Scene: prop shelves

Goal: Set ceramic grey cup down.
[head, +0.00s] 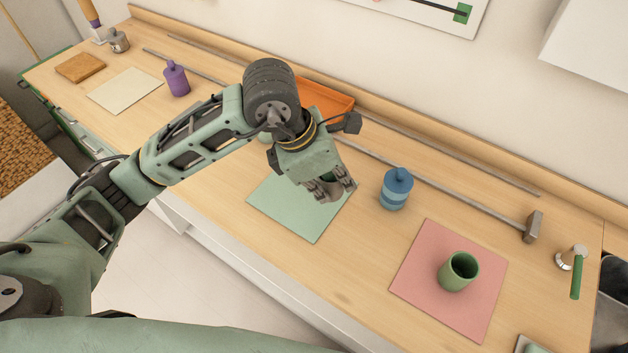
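My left gripper (331,190) reaches in over the pale green mat (300,217), with its fingers pointing down at the mat's right part. A small rounded grey-green shape shows between the fingers. It is mostly hidden by the gripper, and I cannot tell if it is the ceramic grey cup or whether the fingers press on it. No other grey cup stands clearly in view. A grey lidded jar (118,41) stands at the far left end of the counter. My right gripper is not in view.
A green cup (459,271) stands upright on the pink mat (429,262). A blue jar (396,188) stands close right of my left gripper. The cream mat (125,91) is bare.

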